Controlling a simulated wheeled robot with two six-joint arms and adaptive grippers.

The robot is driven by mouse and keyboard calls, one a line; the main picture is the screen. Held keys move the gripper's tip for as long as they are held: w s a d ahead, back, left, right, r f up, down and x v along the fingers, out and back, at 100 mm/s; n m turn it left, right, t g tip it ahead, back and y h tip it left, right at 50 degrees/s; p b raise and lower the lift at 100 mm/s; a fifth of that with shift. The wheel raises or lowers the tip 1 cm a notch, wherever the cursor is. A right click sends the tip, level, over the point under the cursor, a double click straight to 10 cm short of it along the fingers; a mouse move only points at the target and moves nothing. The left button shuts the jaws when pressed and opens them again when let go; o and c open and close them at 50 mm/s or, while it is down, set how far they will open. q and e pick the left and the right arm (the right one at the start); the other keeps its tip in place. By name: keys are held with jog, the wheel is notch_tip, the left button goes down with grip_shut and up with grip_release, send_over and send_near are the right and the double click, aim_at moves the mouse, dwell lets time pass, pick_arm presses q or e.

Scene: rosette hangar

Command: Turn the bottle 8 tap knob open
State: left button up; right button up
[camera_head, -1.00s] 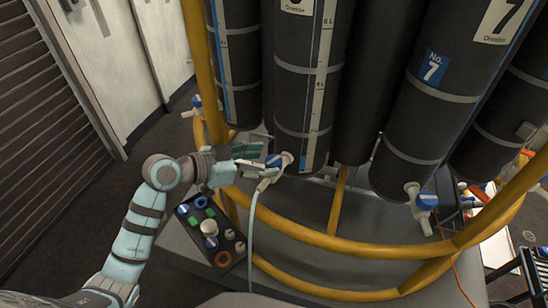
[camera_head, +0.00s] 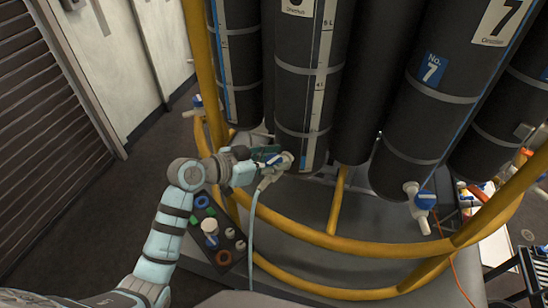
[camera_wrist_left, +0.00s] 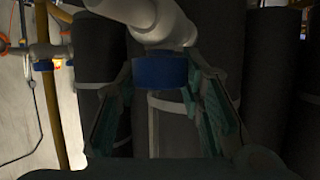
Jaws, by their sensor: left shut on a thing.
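The tap (camera_head: 284,161) is a white valve low on the dark middle bottle (camera_head: 302,110), whose number label is cut off at the top edge. Its blue knob (camera_wrist_left: 160,70) sits between the two green-padded fingers in the left wrist view, under the white valve body (camera_wrist_left: 150,18). My left gripper (camera_head: 268,156) reaches in from the left and is shut on the knob. In the head view the fingers and wrist partly hide the knob. My right gripper is not in view.
A curved yellow rail (camera_head: 320,240) runs in front of the bottles. A pale hose (camera_head: 251,225) hangs from the tap. A dark tray of small parts (camera_head: 238,244) lies below my left arm. Bottle 7 (camera_head: 410,130) with its own blue-knobbed tap (camera_head: 421,203) stands to the right.

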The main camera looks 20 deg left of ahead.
pick_arm(q)
jog(key=n+y+p, duration=0.1)
jog(key=n+t+p, duration=0.1)
jog(key=p, duration=0.1)
jog(key=shift+s+d+r+y, duration=0.1)
jog(key=shift+r+y, duration=0.2)
jog(key=shift+y, duration=0.1)
jog(key=shift+f+n+t+y, duration=0.15)
jog(key=shift+n+t+y, duration=0.15)
jog(key=shift+y, duration=0.1)
jog(key=shift+f, duration=0.15)
jog(key=o, duration=1.2)
jog(key=v, duration=1.2)
